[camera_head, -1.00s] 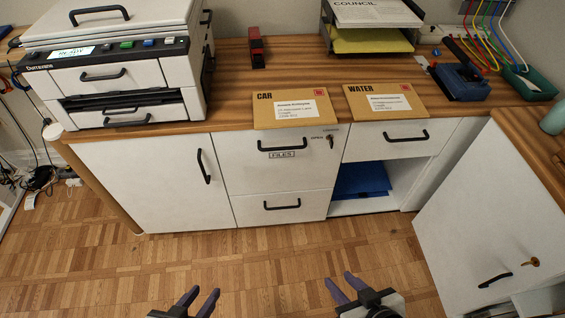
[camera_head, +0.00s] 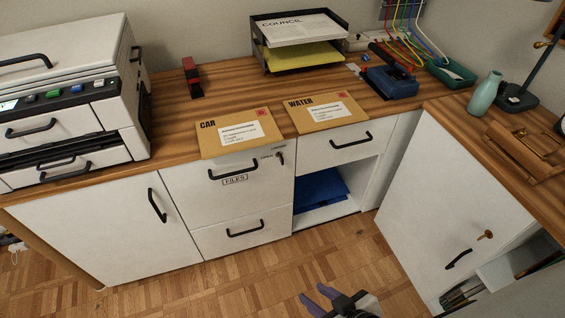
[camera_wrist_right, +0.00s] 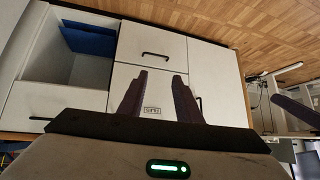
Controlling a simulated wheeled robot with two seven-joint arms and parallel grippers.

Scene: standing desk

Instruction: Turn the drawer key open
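The drawer key (camera_head: 281,158) sits in a lock at the upper right of the white files drawer (camera_head: 202,184), beside small lettering of which "OPEN" is partly readable. The key is too small to tell its angle. My right gripper (camera_head: 312,293) is low in the head view, open and empty, in front of the cabinets and apart from the key. In the right wrist view its spread fingers (camera_wrist_right: 158,75) overlap the files drawer front. My left gripper is outside the head view; a dark finger-like part at the right edge of the wrist view may be its finger.
A second, brass key (camera_head: 485,235) is in the right cabinet door (camera_head: 440,215). Two envelopes, CAR (camera_head: 225,146) and WATER (camera_head: 308,124), lie at the desk's front edge above the drawers. An open shelf holds a blue folder (camera_head: 320,186). The floor before the drawers is clear.

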